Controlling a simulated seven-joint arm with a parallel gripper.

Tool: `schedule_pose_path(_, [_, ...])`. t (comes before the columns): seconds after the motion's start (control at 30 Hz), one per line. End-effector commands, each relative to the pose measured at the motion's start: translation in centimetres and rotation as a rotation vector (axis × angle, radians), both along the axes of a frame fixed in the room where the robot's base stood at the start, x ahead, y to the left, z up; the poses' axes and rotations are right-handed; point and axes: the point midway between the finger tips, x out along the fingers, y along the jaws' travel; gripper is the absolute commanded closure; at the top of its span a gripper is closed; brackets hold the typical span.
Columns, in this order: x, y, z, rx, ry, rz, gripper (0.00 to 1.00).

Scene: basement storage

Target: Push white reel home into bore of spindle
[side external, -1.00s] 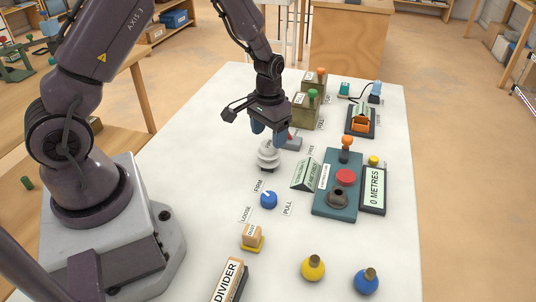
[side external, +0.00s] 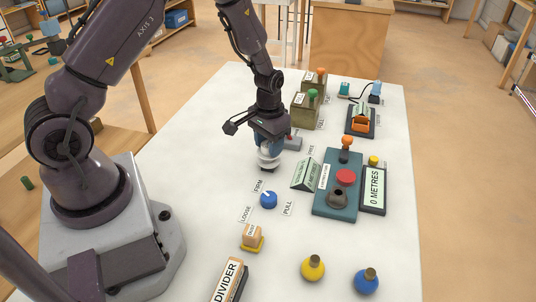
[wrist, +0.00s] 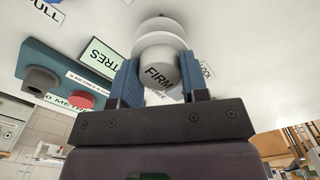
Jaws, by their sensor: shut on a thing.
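The white reel (side external: 268,164) is a stepped, flanged piece at the middle of the table. My gripper (side external: 268,148) is shut on it from above, with a blue finger on each side. In the wrist view the reel (wrist: 158,66) is between the fingers of my gripper (wrist: 158,80), with "FIRM" lettering on its near end. I cannot tell whether its base touches the table. A dark grey hollow boss (side external: 338,197), which looks like the spindle with its bore, stands on a teal unit (side external: 327,208) to the right. The boss (wrist: 40,79) also shows at left in the wrist view.
A red button (side external: 345,177) and an orange-topped lever (side external: 347,143) are on the teal unit. A green sign (side external: 306,174) stands between reel and unit. A blue knob (side external: 268,199) is in front. Olive blocks (side external: 303,110) stand behind.

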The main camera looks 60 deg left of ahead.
Motion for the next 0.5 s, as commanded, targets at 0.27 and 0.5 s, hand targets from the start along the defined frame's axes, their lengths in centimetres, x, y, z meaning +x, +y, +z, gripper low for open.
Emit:
schedule_pose_path(0.27, [0.01, 0.0, 0.16, 0.0, -0.001, 0.0, 0.87])
schedule_pose_path(0.5, [0.01, 0.0, 0.53, 0.0, -0.001, 0.0, 0.87])
